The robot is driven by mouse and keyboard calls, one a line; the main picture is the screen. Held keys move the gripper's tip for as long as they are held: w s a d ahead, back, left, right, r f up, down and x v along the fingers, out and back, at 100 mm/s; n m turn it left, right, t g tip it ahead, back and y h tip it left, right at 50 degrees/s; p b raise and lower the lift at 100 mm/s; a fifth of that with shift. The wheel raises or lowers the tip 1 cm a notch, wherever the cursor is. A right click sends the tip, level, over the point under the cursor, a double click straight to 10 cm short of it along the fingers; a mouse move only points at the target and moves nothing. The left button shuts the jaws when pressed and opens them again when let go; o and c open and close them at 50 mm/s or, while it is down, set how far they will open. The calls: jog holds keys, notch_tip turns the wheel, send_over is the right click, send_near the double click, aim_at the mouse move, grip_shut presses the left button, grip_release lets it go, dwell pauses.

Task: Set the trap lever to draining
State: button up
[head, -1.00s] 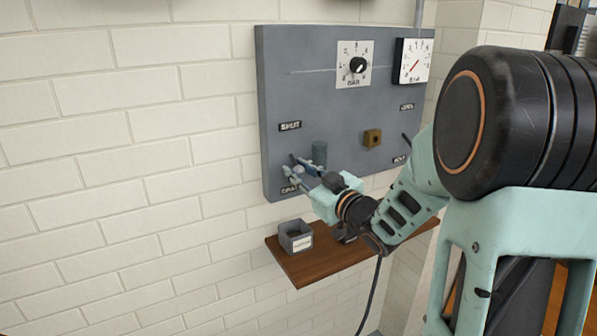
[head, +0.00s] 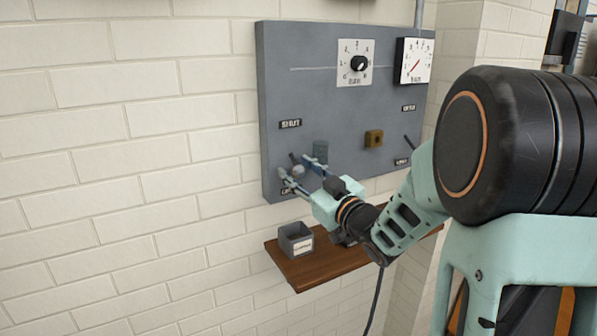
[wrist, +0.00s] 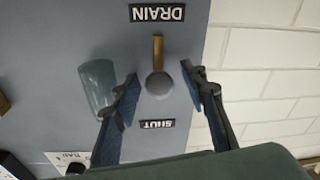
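The trap lever shows in the wrist view as a brass-coloured bar with a round grey knob (wrist: 157,84). The bar runs from the knob toward the DRAIN label (wrist: 157,13); the SHUT label (wrist: 157,124) is on the knob's other side. My gripper (wrist: 160,76) is open, with one blue-padded finger on each side of the knob and a visible gap to both. In the head view my gripper (head: 300,170) is at the panel's lower left, its fingers around the small grey knob. The DRAIN label there is partly hidden by a finger.
A grey-green cylinder (wrist: 97,86) is close beside the left finger in the wrist view. The grey panel (head: 330,105) carries a dial knob (head: 358,63), a gauge (head: 413,62) and a brass block (head: 373,138). A wooden shelf (head: 320,268) below holds a small grey box (head: 296,240).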

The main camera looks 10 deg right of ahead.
jog(key=shift+s, duration=0.1)
jog(key=v, duration=1.2)
